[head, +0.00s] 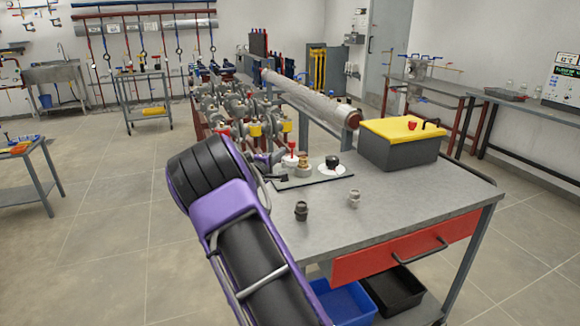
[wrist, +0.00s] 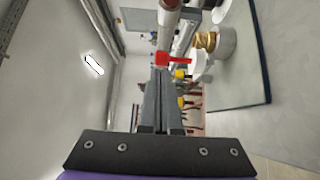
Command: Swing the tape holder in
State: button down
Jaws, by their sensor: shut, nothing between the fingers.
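I cannot tell for sure which part is the tape holder. A small red upright piece (head: 292,147) stands on a white round base (head: 289,161) at the left end of the bench mat. In the wrist view the red piece (wrist: 173,60) shows just beyond my fingertips; whether they touch it I cannot tell. My gripper (head: 284,178) is shut and empty, low at the mat's left edge. Its closed fingers (wrist: 161,75) fill the middle of the wrist view. A brass fitting (head: 303,160) on a pale round base is right beside the red piece.
A black knob on a white disc (head: 337,170) sits further right on the mat. Two small metal fittings (head: 302,211) (head: 353,199) stand nearer on the bench (head: 410,195). A grey box with yellow lid (head: 400,143) and a long wrapped tube (head: 310,98) are behind. The bench front is mostly clear.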

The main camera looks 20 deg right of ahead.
jog(key=s, duration=0.8)
jog(key=shift+s, duration=0.2)
